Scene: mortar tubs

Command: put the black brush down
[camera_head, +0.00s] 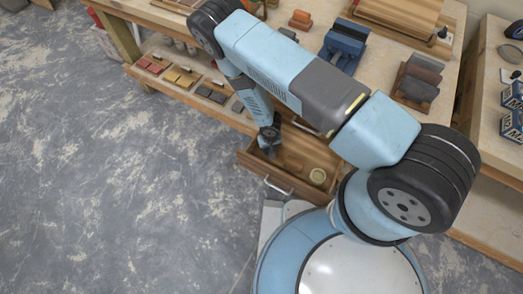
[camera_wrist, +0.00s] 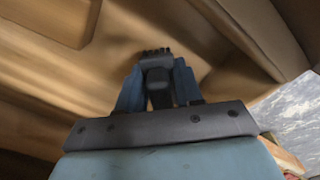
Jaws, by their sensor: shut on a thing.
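My gripper (camera_wrist: 158,88) is shut on the black brush (camera_wrist: 157,56), which shows between the two blue fingers in the wrist view. The brush's dark bristled end points away from my wrist, above a brown wooden surface. In the head view my gripper (camera_head: 268,140) is at the open wooden drawer (camera_head: 283,181), over its left back part. The brush is small and dark there and hard to tell from the gripper. I cannot tell whether the brush touches the drawer floor.
A round pale tin (camera_head: 317,176) sits in the drawer's right part. The drawer has a metal handle (camera_head: 278,187) on its front. Several coloured blocks (camera_head: 181,77) lie on the lower shelf.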

